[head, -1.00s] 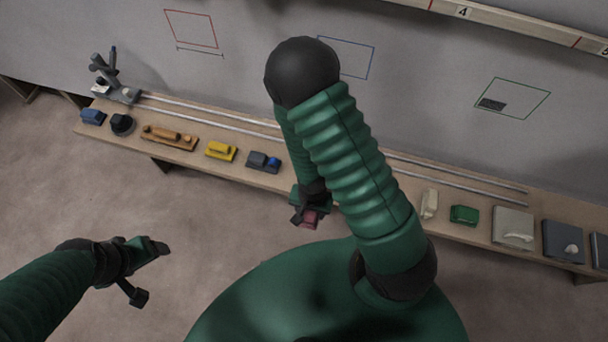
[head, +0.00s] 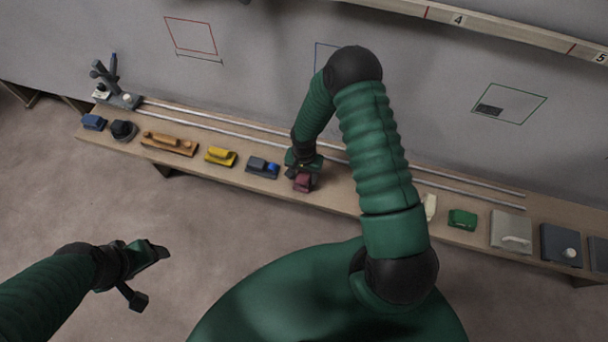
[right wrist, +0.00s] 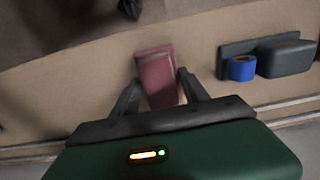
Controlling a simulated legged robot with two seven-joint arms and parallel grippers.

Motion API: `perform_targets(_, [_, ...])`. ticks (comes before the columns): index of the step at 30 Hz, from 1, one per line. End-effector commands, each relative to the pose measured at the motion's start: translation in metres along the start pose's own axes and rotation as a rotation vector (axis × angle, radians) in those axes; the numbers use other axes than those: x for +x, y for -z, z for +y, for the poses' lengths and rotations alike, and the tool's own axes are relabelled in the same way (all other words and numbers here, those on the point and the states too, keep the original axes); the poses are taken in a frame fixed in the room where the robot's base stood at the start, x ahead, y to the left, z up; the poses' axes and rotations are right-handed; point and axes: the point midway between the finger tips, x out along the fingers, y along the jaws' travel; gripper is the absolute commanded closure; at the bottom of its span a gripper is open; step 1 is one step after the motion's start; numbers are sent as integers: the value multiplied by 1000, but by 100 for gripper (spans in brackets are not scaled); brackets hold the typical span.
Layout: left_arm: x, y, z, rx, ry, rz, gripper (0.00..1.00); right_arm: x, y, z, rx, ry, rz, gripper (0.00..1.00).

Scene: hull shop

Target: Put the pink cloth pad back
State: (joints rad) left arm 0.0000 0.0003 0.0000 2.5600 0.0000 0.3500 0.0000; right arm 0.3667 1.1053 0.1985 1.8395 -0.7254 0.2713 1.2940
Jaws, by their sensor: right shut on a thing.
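The pink cloth pad (head: 303,183) is a small dusky pink block at the front part of the bench (head: 335,198), just right of the dark grey tool with a blue roll. My right gripper (head: 302,170) is shut on it from above and behind. In the right wrist view the pad (right wrist: 157,72) sits between the two dark fingers of the gripper (right wrist: 160,88), over the tan bench top. I cannot tell whether the pad touches the bench. My left gripper (head: 146,275) hangs over the floor at the lower left, empty, its jaws spread apart.
The dark grey tool with the blue roll (head: 263,167) and a yellow tool (head: 220,156) stand left of the pad. A green block (head: 462,219) and a grey panel (head: 511,230) stand to the right. Metal rails (head: 230,127) run along the bench's back.

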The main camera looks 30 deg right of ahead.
Motion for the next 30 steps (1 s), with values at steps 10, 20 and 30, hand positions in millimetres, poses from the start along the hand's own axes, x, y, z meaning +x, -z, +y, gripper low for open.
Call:
perform_targets(10, [0,0,0,0,0,0,29,1,0,0,0,1,-1,26])
perform_targets(20, [-2,0,0,0,0,0,29,-10,0,-1,1,3,2,26])
perform_targets(30, [-14,3,0,0,0,0,29,-93,1,0,1,4,4,26])
